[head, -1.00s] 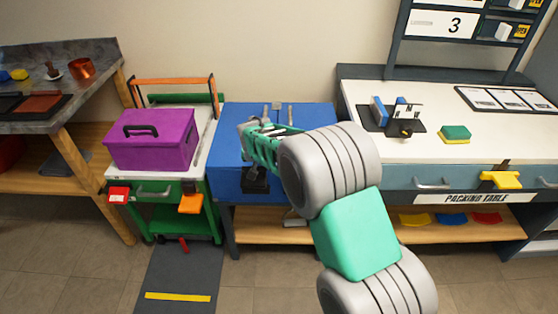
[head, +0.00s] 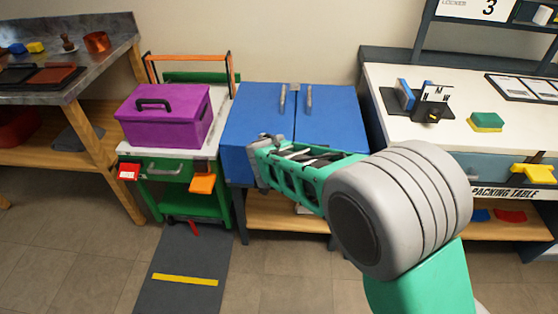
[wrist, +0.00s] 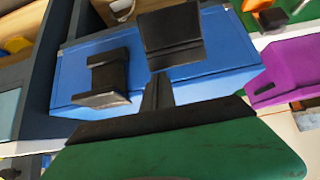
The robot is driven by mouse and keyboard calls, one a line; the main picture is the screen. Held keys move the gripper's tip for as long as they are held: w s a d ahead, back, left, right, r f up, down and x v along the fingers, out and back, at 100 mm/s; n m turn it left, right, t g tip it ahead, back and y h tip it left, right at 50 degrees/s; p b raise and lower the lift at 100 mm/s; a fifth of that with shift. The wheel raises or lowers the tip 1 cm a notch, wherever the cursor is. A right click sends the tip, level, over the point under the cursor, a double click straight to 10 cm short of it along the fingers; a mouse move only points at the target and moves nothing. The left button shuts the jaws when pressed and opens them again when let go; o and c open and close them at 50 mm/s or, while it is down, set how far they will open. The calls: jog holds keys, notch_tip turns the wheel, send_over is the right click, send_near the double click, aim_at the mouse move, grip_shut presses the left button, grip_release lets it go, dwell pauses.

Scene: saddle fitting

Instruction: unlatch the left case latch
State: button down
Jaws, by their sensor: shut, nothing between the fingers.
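The purple case (head: 166,116) with a dark top handle (head: 154,104) stands closed on the green cart's white top at the left in the head view. Its purple body also shows at the right of the wrist view (wrist: 287,65). I cannot pick out a latch on it in either view. My gripper (wrist: 138,62) shows as dark fingers over the blue unit in the wrist view. It is shut and holds nothing. In the head view my wrist is in front of the blue unit, right of the purple case and apart from it; the fingers are hidden there.
The blue unit (head: 335,117) has two panels with silver bars near the back. A packing table (head: 450,105) stands at right, a workbench (head: 95,70) at left.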

jog(key=shift+s+f, duration=0.65)
jog(key=shift+f, duration=0.35)
jog(key=w+r, duration=0.1)
jog(key=w+r+p, duration=0.1)
jog(key=r, duration=0.1)
jog(key=w+r, duration=0.1)
jog(key=shift+a+r+p, duration=0.2)
jog(key=shift+a+p, duration=0.05)
jog(key=shift+p, duration=0.05)
jog(key=s+r, duration=0.4)
jog(key=s, duration=0.4)
jog(key=shift+s+r, duration=0.15)
jog(key=shift+s, duration=0.05)
jog(key=s+d+r+g+p, duration=0.3)
jog(key=s+d+r+p, duration=0.4)
jog(key=d+r+p, duration=0.35)
jog(key=s+d+r+g+p, duration=0.1)
jog(key=s+d+r+p, duration=0.1)
jog(key=s, duration=0.3)
jog(key=s+d+r+n+g+p, duration=0.1)
jog(key=s+d+r+p, duration=0.1)
jog(key=s, duration=0.4)
jog(key=shift+d+r+y+p, duration=0.3)
jog(key=shift+d+r+p, duration=0.05)
jog(key=shift+d+r, duration=0.5)
